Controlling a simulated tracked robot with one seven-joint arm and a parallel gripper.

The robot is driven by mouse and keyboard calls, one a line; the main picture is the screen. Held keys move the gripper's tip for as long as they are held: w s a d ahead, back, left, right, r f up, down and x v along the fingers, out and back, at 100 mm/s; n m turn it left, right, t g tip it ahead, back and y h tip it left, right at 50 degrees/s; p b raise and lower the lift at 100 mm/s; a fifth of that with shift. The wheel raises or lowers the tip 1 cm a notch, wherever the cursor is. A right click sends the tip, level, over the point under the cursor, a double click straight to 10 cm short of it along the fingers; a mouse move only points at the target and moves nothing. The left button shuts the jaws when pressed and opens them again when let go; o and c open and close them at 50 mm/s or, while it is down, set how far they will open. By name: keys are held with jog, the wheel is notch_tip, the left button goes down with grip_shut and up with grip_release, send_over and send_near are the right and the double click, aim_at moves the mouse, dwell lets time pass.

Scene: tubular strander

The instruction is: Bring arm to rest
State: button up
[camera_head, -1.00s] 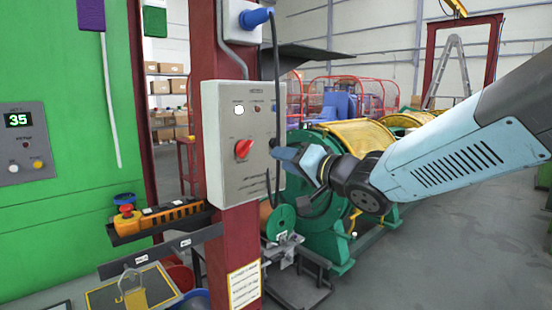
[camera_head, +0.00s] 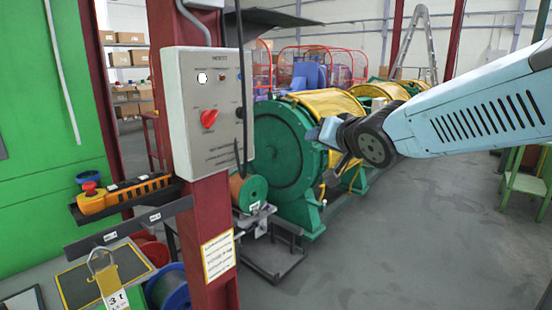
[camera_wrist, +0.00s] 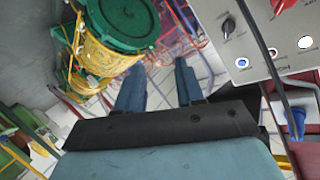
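My arm (camera_head: 470,122) reaches in from the right in the head view, with its dark wrist joint in front of the green machine. My gripper (camera_wrist: 158,78) shows two blue fingers standing apart with nothing between them in the wrist view. In the head view the gripper is small, partly hidden by the wrist, and clear of the grey control box (camera_head: 205,110). The box has a red rotary knob (camera_head: 209,118) and hangs on a dark red post. In the wrist view the box (camera_wrist: 262,50) is at the upper right, apart from the fingers.
The green and yellow strander (camera_head: 285,150) stands behind my wrist. A shelf with an orange pendant (camera_head: 125,195) and a padlock board (camera_head: 75,280) are at the left. A green stand (camera_head: 525,180) is at the right. Grey floor (camera_head: 400,240) is open in the middle.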

jog(key=s+d+f+g+h, duration=0.45)
jog(key=s+d, duration=0.35)
jog(key=d, duration=0.3)
jog(key=s+d+f+g, duration=0.1)
jog(key=s+f+g, duration=0.1)
jog(key=s, duration=0.3)
jog(key=s+d+f+n+g, duration=0.1)
jog(key=s, duration=0.4)
jog(key=shift+s+d+f+g, duration=0.3)
jog(key=shift+f+g, duration=0.05)
jog(key=shift+w+h, duration=0.1)
jog(key=shift+h, duration=0.15)
